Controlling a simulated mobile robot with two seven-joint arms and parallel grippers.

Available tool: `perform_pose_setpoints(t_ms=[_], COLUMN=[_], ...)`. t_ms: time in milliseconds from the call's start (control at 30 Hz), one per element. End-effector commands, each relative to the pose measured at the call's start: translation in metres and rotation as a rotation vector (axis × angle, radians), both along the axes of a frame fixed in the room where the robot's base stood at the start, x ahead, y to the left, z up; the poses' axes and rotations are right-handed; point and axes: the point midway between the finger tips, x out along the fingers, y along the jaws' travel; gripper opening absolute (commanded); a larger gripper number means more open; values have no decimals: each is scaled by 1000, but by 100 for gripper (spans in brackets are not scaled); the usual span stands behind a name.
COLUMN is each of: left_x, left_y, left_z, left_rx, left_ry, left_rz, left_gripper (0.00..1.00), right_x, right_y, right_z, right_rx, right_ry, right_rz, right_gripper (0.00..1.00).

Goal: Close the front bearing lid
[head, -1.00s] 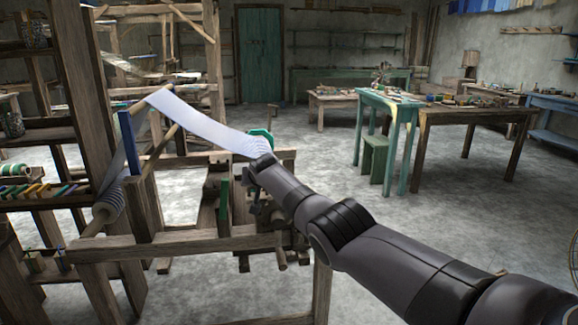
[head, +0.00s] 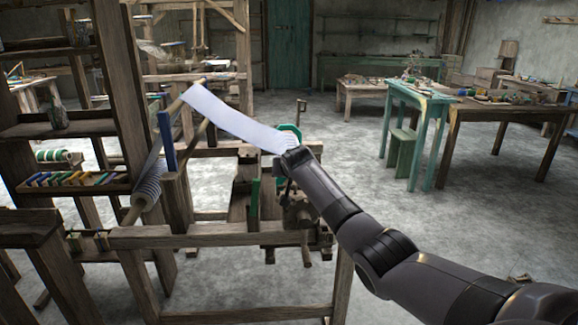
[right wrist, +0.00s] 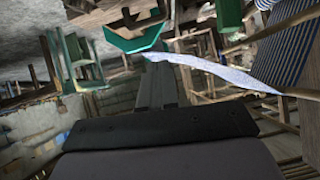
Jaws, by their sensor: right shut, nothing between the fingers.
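A green angled piece (head: 291,132), which looks like the bearing lid, stands up at the loom's right end, behind the white cloth strip's end. It shows in the right wrist view as a green curved bracket (right wrist: 132,40). I cannot tell its exact angle. A second, darker green upright piece (head: 255,199) is on the loom frame to its left. My right arm reaches in from the right, its wrist just in front of the green piece, hiding the fingers in the head view. In the right wrist view my right gripper (right wrist: 157,82) is shut and empty, just below the bracket. My left gripper is out of view.
The white strip (head: 232,119) slopes from the loom's upper bar toward my right wrist. The wooden loom frame (head: 205,236) fills the middle front. A shelf (head: 75,188) stands left. Open floor (head: 345,165) lies between the loom and the teal table (head: 425,95).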

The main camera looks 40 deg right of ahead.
Motion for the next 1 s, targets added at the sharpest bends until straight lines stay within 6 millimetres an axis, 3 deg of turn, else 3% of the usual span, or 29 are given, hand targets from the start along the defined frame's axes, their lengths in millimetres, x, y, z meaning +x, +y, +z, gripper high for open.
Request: perform_pose_setpoints(t_ms=[600, 1000], left_x=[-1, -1], left_y=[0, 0], left_z=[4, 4], left_rx=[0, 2], left_ry=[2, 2], left_rz=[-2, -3], left_gripper=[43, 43], right_x=[-37, -43], right_y=[22, 26], right_z=[30, 31], right_rx=[0, 0], right_ry=[-2, 1], right_rz=[0, 1], right_gripper=[0, 0])
